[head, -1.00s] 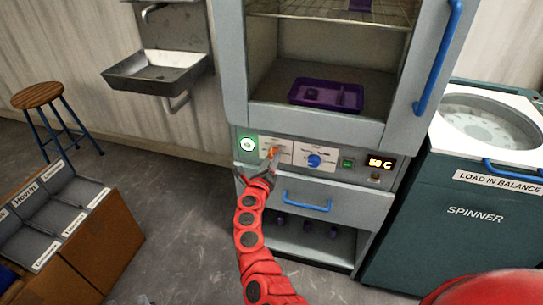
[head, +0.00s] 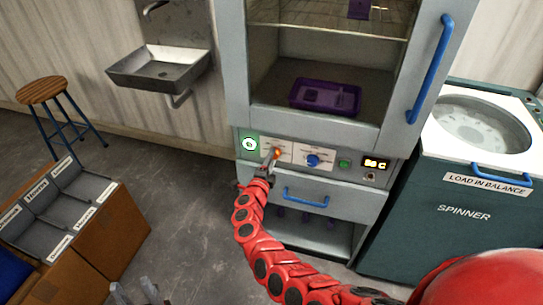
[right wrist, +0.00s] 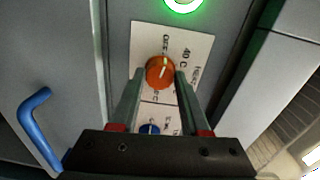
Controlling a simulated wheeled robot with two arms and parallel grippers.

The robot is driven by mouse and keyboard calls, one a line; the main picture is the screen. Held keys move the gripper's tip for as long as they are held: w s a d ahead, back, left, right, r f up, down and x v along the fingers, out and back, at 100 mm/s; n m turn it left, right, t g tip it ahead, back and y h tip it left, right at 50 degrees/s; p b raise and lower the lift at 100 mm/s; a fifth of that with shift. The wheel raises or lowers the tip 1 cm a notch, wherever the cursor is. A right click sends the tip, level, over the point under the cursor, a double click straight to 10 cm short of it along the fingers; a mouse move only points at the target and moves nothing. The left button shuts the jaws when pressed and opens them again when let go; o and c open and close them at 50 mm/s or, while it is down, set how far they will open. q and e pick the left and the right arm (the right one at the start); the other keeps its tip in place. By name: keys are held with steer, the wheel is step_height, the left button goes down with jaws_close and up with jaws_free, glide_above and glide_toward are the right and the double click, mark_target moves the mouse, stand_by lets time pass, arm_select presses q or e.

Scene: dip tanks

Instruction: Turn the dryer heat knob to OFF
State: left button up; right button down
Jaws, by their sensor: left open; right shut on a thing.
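The orange heat knob (head: 277,153) is on the dryer's front panel, left of a blue knob (head: 313,160). In the right wrist view the orange knob (right wrist: 160,72) has a pale pointer line aimed up, near the word OFF on its white label (right wrist: 188,45); a 40 C mark is further right. My right gripper (head: 270,164) is shut on the orange knob, its two fingers on either side of it in the wrist view (right wrist: 158,85). My left gripper (head: 136,292) is open and empty at the bottom edge of the head view, partly cut off.
A spinner (head: 460,220) stands right. A sink (head: 160,68), stool (head: 42,90) and sorting box (head: 105,235) are left.

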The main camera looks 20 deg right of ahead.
steer(key=shift+n+p, duration=0.45)
steer(key=shift+n, duration=0.65)
steer(key=shift+f, duration=0.1)
steer(key=shift+c, duration=1.9)
jaws_free()
steer(key=v, duration=1.7)
steer(key=shift+s+a, duration=0.15)
